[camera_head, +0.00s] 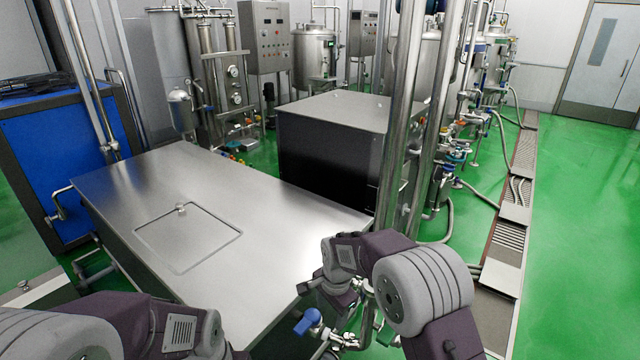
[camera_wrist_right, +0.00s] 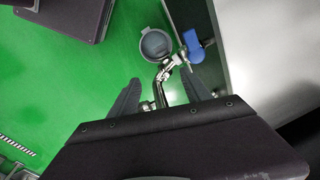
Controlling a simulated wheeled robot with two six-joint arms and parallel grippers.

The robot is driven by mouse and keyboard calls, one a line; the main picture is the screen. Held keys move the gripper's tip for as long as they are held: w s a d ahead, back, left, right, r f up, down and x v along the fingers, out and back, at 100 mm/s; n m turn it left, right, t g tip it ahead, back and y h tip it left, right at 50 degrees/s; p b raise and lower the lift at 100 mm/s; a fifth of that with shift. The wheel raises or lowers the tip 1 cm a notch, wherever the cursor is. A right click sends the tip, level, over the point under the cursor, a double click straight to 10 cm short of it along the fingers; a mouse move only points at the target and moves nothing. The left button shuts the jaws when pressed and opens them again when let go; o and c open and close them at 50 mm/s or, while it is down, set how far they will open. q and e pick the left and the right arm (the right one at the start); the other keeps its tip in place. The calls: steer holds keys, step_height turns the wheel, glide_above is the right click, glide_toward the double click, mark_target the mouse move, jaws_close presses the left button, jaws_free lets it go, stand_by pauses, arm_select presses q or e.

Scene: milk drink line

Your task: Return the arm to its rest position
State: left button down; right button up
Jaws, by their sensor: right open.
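My right arm (camera_head: 415,290) is folded at the lower right of the head view, beside the steel table's (camera_head: 270,290) front right corner. In the right wrist view my right gripper (camera_wrist_right: 160,80) is open, its two dark fingers apart. Nothing is held between them. A steel pipe fitting (camera_wrist_right: 165,75) shows beyond and between the fingers. My left arm (camera_head: 130,325) is at the lower left of the head view, over the table's front edge. Its gripper does not show.
A blue valve handle (camera_head: 307,322) is close below my right arm, and it also shows in the right wrist view (camera_wrist_right: 193,42). Upright steel pipes (camera_head: 400,120) and a dark box (camera_head: 325,155) stand beyond. The tabletop is clear apart from a small knobbed hatch (camera_head: 188,240).

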steer(key=s+d+r+n+p, duration=0.1)
steer(key=s+d+r+p, duration=0.1)
steer(key=s+d+r, duration=0.35)
steer(key=s+d+r+n+p, duration=0.1)
steer(key=s+d+r, duration=0.2)
steer(key=s+d, duration=0.45)
steer(key=s+d+f+n, duration=0.2)
steer(key=s+f+n, duration=0.1)
steer(key=s+n, duration=0.3)
steer(key=shift+s+f+n, duration=0.15)
steer(key=shift+s+n, duration=0.2)
steer(key=shift+n, duration=0.65)
steer(key=shift+s, duration=0.1)
